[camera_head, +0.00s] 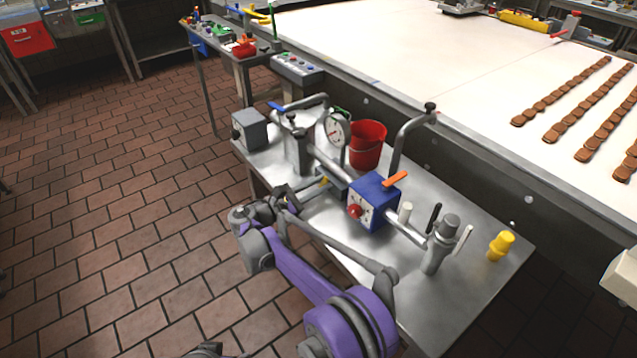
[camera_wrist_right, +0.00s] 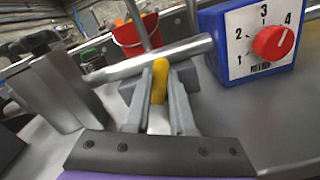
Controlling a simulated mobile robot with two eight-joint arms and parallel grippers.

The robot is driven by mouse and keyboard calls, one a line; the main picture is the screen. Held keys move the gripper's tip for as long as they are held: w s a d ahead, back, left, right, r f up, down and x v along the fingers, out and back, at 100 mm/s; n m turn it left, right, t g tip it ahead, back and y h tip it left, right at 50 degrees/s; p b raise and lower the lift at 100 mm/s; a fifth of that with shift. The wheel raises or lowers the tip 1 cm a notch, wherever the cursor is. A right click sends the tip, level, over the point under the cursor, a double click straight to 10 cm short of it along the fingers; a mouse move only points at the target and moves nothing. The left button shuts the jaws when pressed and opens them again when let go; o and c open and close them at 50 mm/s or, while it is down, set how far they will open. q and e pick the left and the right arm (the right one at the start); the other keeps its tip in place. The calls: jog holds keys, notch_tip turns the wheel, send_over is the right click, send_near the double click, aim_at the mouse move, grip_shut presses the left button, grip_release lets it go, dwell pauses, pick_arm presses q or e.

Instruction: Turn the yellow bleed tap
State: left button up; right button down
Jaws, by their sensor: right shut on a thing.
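The yellow bleed tap (camera_wrist_right: 160,84) is a small upright yellow lever just under the grey pipe (camera_wrist_right: 150,62) in the right wrist view. My right gripper (camera_wrist_right: 160,95) is shut on it, with a finger on either side. In the head view only a small yellow bit of the tap (camera_head: 324,181) shows below the pipe, left of the blue box. My right gripper (camera_head: 312,187) reaches it from the left, with its purple arm over the bench front.
A blue box (camera_head: 380,187) with a red numbered knob and orange lever sits on the pipe. A pressure gauge (camera_head: 336,131), red bucket (camera_head: 367,146) and yellow fitting (camera_head: 501,246) stand on the metal bench (camera_head: 465,290). A white conveyor (camera_head: 430,70) lies behind.

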jog(key=m, duration=0.3)
jog(key=shift+s+d+f+m, duration=0.25)
jog(key=shift+s+m, duration=0.05)
jog(key=c, duration=0.8)
grip_release()
jog(key=shift+o, duration=0.2)
jog(key=v, duration=1.1)
